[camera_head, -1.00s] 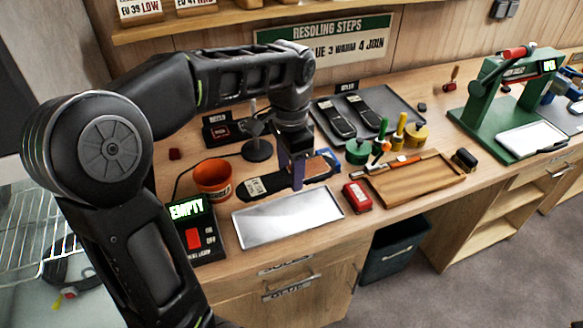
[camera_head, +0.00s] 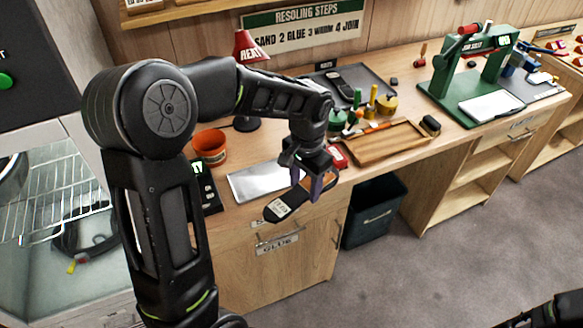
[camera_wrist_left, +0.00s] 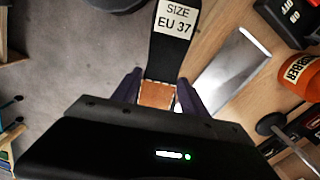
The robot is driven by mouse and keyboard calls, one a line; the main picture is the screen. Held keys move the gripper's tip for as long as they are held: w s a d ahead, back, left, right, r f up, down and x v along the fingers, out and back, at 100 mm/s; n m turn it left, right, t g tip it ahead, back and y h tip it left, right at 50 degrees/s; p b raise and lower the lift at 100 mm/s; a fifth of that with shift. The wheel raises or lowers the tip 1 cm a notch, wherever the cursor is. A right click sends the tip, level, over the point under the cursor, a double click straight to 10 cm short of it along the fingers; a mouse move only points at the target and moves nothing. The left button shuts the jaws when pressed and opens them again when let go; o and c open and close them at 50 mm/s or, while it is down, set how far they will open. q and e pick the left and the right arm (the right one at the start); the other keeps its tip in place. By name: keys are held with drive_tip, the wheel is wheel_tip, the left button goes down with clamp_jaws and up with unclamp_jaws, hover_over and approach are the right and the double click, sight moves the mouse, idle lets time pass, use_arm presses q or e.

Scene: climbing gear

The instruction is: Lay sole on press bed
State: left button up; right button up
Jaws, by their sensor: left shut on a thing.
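My left gripper (camera_head: 318,188) is shut on a dark sole (camera_head: 290,203) with a white label and holds it in the air at the bench's front edge. In the left wrist view the sole (camera_wrist_left: 166,62) sticks out from between the purple fingers (camera_wrist_left: 157,98); its label reads SIZE EU 37 and a tan patch shows near the grip. The green press (camera_head: 470,75) stands at the far right of the bench, with a flat pale bed plate (camera_head: 491,105) at its front. The bed looks bare and is well apart from the sole.
A metal plate (camera_head: 250,182) and an orange pot (camera_head: 209,146) lie left of the gripper. A wooden tray (camera_head: 388,143), green and yellow pots and a red block (camera_head: 337,156) stand between it and the press. A dark bin (camera_head: 376,212) is below the bench.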

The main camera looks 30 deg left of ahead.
use_arm(q)
drive_tip(key=d+f+n+b, duration=0.1)
drive_tip(key=d+f+b, duration=0.1)
drive_tip(key=f, duration=0.6)
drive_tip(key=w+d+f+n+b, duration=0.1)
drive_tip(key=d+f+b, duration=0.2)
drive_tip(key=f, duration=0.4)
drive_tip(key=d+f+n+b, duration=0.1)
drive_tip(key=f+b, duration=0.3)
drive_tip(key=f, duration=0.4)
drive_tip(key=shift+w+d+f+b, duration=0.15)
drive_tip(key=shift+d+f+b, duration=0.2)
drive_tip(key=shift+d, duration=0.3)
drive_tip(key=shift+r, duration=0.1)
